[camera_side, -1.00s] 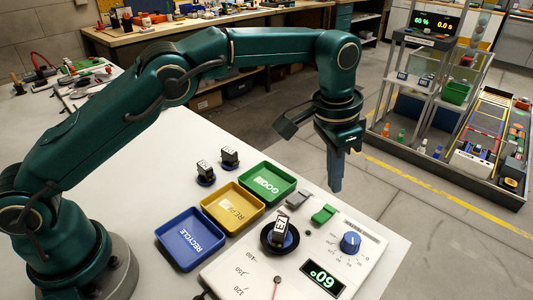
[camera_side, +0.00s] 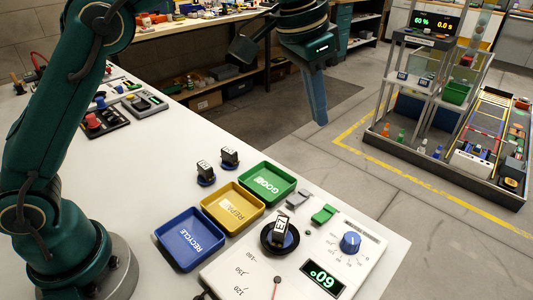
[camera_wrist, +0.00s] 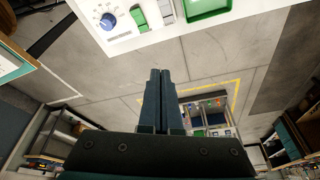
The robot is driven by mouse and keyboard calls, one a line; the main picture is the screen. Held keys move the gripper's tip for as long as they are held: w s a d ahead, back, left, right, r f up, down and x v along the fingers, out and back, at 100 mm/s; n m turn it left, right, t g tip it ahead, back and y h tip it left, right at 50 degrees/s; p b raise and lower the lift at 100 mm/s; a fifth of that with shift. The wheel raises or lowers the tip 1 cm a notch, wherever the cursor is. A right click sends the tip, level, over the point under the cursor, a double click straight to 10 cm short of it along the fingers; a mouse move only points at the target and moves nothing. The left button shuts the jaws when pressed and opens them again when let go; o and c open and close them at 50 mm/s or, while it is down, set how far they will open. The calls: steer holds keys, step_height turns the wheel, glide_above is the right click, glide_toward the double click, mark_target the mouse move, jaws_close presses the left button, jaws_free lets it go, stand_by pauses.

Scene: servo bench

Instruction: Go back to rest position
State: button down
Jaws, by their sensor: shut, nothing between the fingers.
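My gripper (camera_side: 320,122) is raised above and beyond the far edge of the white bench, pointing down, with nothing in it. In the wrist view its fingers (camera_wrist: 160,72) lie together, shut. A servo marked E7 (camera_side: 282,228) sits in the round dark holder of the white test panel (camera_side: 235,272). The panel's display (camera_side: 323,280) reads about 60 degrees. Two more dark servos stand on small blue round bases, one at the left (camera_side: 204,170) and one at the right (camera_side: 229,157).
A blue RECYCLE tray (camera_side: 163,243), a yellow tray (camera_side: 205,213) and a green GOOD tray (camera_side: 243,180) stand in a row and look empty. A blue knob (camera_side: 351,242) and a green switch (camera_side: 323,214) are on the panel. A shelf cart (camera_side: 430,85) stands on the floor at right.

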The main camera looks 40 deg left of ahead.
steer(key=s+a+r+n+t, duration=0.2)
steer(key=s+a+r, duration=0.5)
steer(key=s, duration=0.4)
steer(key=s+a+f+n+y, duration=0.1)
steer(key=s+a+f+n, duration=0.1)
steer(key=s+f, duration=0.8)
steer(key=shift+s+a+f+n, duration=0.15)
steer(key=shift+a+f+n, duration=0.25)
steer(key=shift+a+f, duration=0.55)
